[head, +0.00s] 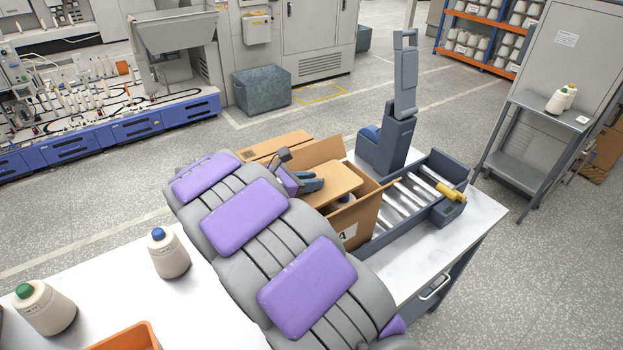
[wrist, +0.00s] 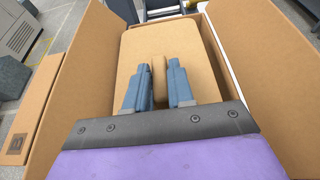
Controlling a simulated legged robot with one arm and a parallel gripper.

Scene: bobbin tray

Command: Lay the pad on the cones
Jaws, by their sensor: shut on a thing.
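The pad (head: 333,183) is a flat tan board with rounded corners, inside the open cardboard box (head: 365,215). In the wrist view the pad (wrist: 165,42) lies between the box walls, with a raised tan grip (wrist: 160,98) at its near side. My gripper (wrist: 160,88) is shut on that grip, one blue finger on each side. In the head view my gripper (head: 312,182) is at the pad's left end, partly behind my arm. A grey and pale rounded thing, perhaps a cone (head: 343,201), shows below the pad's near edge; other cones in the box are hidden.
Box flaps (wrist: 68,75) stand up around the pad. A grey roller tray (head: 425,200) with a yellow-handled tool (head: 440,187) and a tall grey device (head: 388,140) stand close to the box. Two cones (head: 168,253) (head: 44,307) and an orange bin (head: 128,338) are on the near white table.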

